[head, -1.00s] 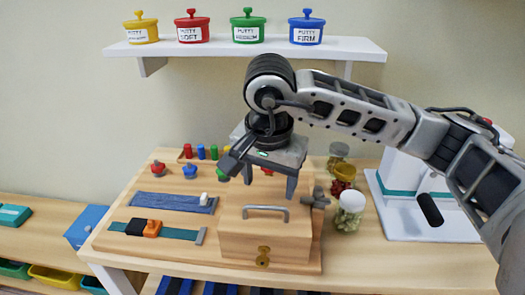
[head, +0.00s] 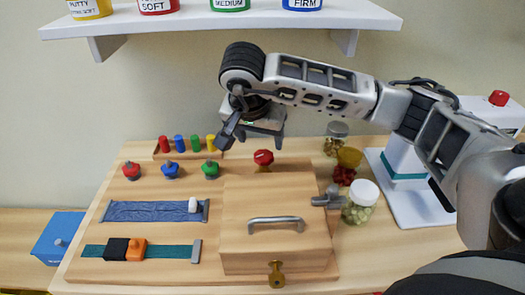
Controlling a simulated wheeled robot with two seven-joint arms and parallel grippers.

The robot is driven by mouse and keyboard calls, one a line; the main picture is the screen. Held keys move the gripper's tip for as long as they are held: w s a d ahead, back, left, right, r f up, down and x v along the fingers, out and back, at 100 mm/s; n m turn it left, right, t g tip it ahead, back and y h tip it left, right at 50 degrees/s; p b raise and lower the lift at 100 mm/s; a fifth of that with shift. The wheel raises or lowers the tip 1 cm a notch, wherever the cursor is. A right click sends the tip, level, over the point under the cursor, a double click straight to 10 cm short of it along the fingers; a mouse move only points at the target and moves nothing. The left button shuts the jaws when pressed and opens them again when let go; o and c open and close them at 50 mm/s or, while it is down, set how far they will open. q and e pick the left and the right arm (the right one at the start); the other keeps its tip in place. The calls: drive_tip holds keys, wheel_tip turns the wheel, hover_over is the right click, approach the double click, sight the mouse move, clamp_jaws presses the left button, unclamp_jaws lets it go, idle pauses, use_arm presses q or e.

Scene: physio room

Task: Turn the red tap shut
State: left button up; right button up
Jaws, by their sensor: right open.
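Three small tap-like knobs stand in a row at the board's back left: a red one (head: 132,170), a blue one (head: 170,170) and a green one (head: 210,170). Another red knob (head: 263,158) stands upright behind the wooden box, on a short stem. I cannot tell for sure which red one is the tap, or how far either is turned. My right gripper (head: 252,138) is open and empty. It points down, above and just behind the red knob by the box, apart from it. My left gripper is out of view.
The wooden box (head: 275,205) with a grey handle fills the board's right half. Left of it are two strap tracks (head: 155,211). Coloured pegs (head: 179,143) stand behind. Jars (head: 361,200) stand right of the box. A shelf (head: 220,17) with putty pots hangs above.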

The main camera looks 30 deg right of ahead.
sight(263, 154)
drive_tip(key=x, duration=0.6)
drive_tip(key=shift+w+d+f, duration=0.1)
drive_tip(key=shift+w+f, duration=0.05)
drive_tip(key=shift+f, duration=0.25)
drive_tip(key=c, duration=1)
drive_tip(key=shift+m, duration=0.3)
